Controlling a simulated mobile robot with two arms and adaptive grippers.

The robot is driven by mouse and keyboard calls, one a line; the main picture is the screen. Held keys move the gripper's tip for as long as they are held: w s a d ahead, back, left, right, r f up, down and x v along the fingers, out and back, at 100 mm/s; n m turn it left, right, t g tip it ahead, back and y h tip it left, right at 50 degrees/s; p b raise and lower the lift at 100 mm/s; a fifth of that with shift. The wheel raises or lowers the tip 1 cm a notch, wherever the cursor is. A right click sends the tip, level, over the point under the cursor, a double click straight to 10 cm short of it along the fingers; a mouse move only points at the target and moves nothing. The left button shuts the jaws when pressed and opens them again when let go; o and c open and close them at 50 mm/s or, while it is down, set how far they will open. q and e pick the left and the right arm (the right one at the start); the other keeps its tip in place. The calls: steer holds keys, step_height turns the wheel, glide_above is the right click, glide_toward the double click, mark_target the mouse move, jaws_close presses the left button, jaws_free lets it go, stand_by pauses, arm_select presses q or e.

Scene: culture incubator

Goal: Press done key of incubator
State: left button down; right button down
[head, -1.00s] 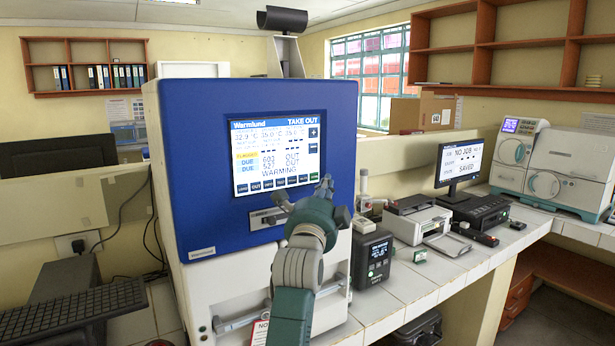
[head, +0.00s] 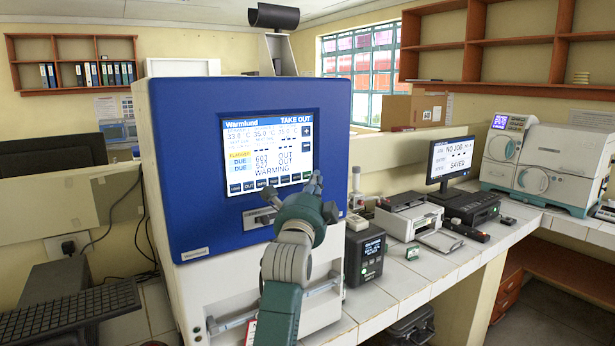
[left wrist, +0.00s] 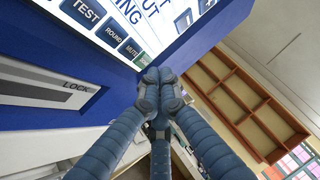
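The incubator (head: 335,130) is a white cabinet with a blue front panel. Its lit touch screen (head: 267,150) reads "TAKE OUT" and "WARMING" and has a row of dark keys along the bottom. The last key on the right of that row (head: 307,176) is green; its label is too small to read. My left gripper (head: 317,179) is beside the screen's lower right corner, close to that green key. In the left wrist view its fingertips (left wrist: 160,76) meet with nothing between them. TEST, ROUND and MUTE keys show there. Contact cannot be told. My right gripper is out of view.
Below the screen is a latch marked LOCK (left wrist: 50,85). Right of the incubator stand a small black device (head: 366,256), a printer (head: 408,218) and a monitor (head: 451,160) on the tiled bench. A keyboard (head: 70,310) is at the lower left.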

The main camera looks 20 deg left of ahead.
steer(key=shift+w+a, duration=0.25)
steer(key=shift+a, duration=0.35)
arm_select(q)
steer(key=shift+w, duration=0.1)
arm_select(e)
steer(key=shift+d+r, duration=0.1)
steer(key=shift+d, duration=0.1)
arm_select(q)
steer(key=shift+w+a+p, duration=0.2)
steer(key=shift+a+p, duration=0.1)
steer(key=shift+a, duration=0.05)
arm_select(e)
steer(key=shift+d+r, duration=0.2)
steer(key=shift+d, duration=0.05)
